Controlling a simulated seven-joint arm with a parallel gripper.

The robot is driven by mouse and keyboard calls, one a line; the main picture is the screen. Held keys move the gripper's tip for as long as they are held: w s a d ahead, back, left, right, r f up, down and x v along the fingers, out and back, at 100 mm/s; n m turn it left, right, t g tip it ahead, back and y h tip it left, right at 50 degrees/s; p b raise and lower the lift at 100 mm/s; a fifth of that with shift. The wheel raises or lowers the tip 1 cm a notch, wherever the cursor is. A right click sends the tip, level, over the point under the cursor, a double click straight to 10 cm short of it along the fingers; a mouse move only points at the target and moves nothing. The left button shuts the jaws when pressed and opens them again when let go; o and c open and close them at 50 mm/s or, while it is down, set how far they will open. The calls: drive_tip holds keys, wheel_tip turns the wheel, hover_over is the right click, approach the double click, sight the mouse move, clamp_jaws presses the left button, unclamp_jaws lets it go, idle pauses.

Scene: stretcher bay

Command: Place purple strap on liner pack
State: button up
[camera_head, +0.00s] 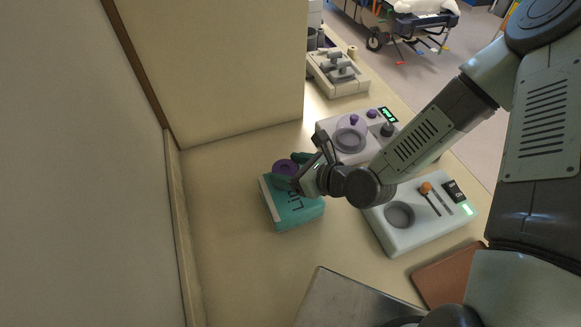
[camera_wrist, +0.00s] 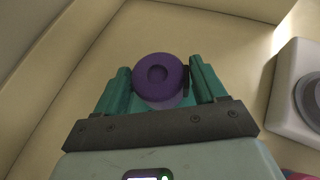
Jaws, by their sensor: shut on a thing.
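The purple strap (camera_head: 284,167) is a rolled disc with a round centre. It also shows in the wrist view (camera_wrist: 158,80), between the two fingers. My gripper (camera_head: 289,172) is shut on it. The liner pack (camera_head: 297,212) is a teal and white pack with large lettering, lying on the counter. The strap is at the far edge of the pack in the head view, over or just above it. I cannot tell whether the strap touches the pack. My gripper and wrist hide part of the pack's top.
A metal tray (camera_head: 345,300) lies at the front. A wall panel (camera_head: 215,65) stands behind. The counter left of the pack is clear.

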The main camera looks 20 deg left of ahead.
drive_tip(key=shift+f, duration=0.2)
drive_tip(key=o, duration=1.1)
drive_tip(key=shift+c, duration=0.2)
drive_tip(key=shift+r, duration=0.15)
drive_tip(key=v, duration=0.6)
drive_tip(key=shift+w, duration=0.1)
drive_tip(key=shift+v, duration=0.8)
drive_tip(key=shift+o, duration=0.4)
